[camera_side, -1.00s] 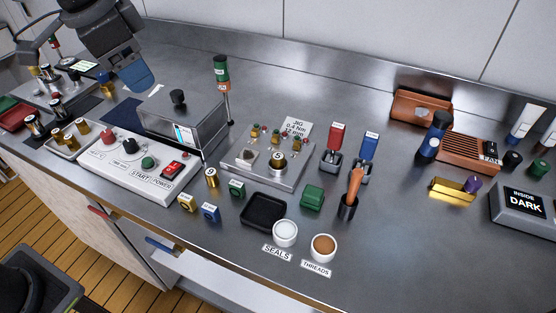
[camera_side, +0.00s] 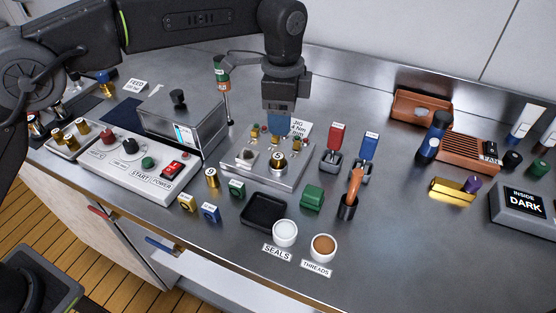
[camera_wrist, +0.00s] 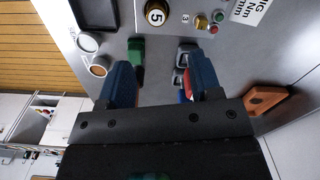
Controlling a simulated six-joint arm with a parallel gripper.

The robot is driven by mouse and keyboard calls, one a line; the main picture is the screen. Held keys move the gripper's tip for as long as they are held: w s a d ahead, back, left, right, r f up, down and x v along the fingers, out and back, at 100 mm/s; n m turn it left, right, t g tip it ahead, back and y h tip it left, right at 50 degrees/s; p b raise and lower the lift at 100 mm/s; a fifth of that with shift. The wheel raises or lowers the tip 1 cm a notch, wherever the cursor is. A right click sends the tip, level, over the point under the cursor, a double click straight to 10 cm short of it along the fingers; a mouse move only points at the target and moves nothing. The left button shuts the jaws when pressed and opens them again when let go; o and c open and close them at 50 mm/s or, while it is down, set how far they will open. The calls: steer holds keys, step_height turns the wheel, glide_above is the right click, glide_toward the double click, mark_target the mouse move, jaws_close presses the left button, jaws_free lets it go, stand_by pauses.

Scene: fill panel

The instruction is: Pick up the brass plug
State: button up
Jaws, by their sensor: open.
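A brass plug (camera_side: 211,178) with a pale top stands upright on the bench left of the jig plate. I cannot tell which brass piece the task names. My gripper (camera_side: 278,126) hangs over the back of the jig plate, blue fingers down. In the wrist view my gripper (camera_wrist: 161,80) is open, with nothing held between its fingers.
Left of the jig are a clear-sided box (camera_side: 180,122) and a control panel (camera_side: 140,172). In front are a black tray (camera_side: 264,211) and two cups. Red and blue tools stand in holders on the right.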

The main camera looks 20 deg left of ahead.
glide_above(279, 156)
steer(key=f, duration=0.5)
steer(key=shift+w+d+f, duration=0.1)
steer(key=shift+w+d, duration=0.05)
steer(key=shift+w, duration=0.1)
steer(key=shift+s+f, duration=0.15)
steer(key=shift+f, duration=1.2)
steer(key=shift+s+f, duration=0.1)
steer(key=shift+f, duration=1.25)
steer(key=c, duration=1)
